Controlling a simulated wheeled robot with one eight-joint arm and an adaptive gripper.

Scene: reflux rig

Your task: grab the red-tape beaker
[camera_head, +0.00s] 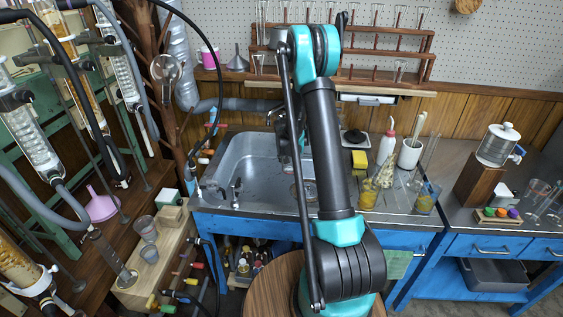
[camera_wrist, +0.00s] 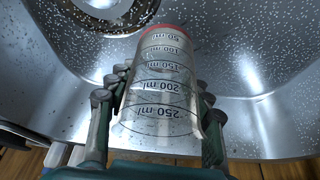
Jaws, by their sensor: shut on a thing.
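The red-tape beaker (camera_wrist: 160,85) is clear, with dark millilitre marks and a red band at its far end, by the 50 ml mark. In the wrist view it lies between the fingers of my gripper (camera_wrist: 156,98). The fingers press on both its sides, so my gripper is shut on it. The beaker is over the metal sink basin (camera_wrist: 265,115). I cannot tell whether it touches the basin. In the head view my arm hides the beaker and most of my gripper.
The sink (camera_head: 238,160) is set in a blue counter. A test-tube rack (camera_head: 385,57) is behind. Hoses and condensers crowd the left.

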